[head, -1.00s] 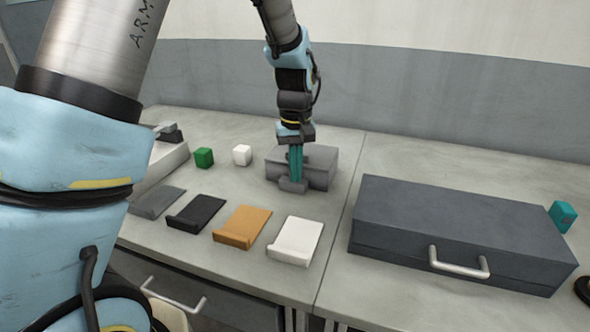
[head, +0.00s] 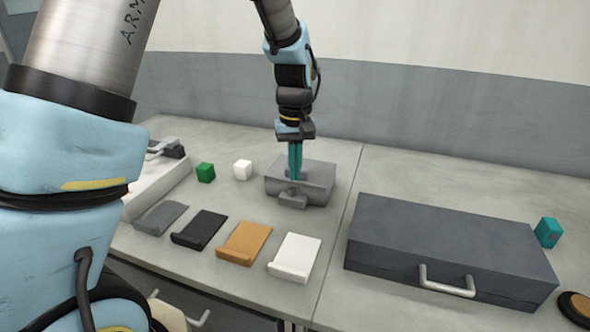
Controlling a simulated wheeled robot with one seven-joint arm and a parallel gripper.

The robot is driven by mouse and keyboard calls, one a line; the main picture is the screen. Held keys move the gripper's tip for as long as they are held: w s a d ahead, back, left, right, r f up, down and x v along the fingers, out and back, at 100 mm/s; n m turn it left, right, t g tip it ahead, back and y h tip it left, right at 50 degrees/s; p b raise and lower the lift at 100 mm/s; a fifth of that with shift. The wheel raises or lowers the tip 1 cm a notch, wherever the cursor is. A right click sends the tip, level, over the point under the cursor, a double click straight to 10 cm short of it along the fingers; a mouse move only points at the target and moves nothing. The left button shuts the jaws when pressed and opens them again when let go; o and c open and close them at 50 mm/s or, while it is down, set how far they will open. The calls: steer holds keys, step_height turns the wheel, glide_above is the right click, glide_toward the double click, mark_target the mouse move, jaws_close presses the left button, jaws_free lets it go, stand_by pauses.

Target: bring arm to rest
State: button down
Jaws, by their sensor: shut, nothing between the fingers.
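My gripper (head: 295,176) hangs from my arm at the upper middle of the head view, pointing straight down. Its teal fingers are shut with nothing between them. The fingertips appear just above or in front of the grey block-like box (head: 318,184); I cannot tell whether they touch it. My upper arm fills the left side of the view.
A grey slab (head: 160,217), black slab (head: 200,229), orange slab (head: 244,242) and white slab (head: 295,256) lie in front. A green cube (head: 205,172) and white cube (head: 242,170) stand behind. A dark case (head: 450,243) and teal block (head: 548,232) are right.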

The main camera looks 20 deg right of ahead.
steer(key=w+a+r+n, duration=0.1)
steer(key=w+a+r, duration=0.15)
steer(key=a, duration=1.45)
steer(key=s+a, duration=0.2)
steer(key=a, duration=0.5)
steer(key=s+a+t, duration=0.1)
steer(key=s+a, duration=0.2)
steer(key=a, duration=0.4)
steer(key=shift+s+a+t, duration=0.15)
steer(key=shift+a+t, duration=0.15)
steer(key=shift+a, duration=0.1)
steer(key=c, duration=1.5)
jaws_free()
steer(key=shift+r, duration=0.1)
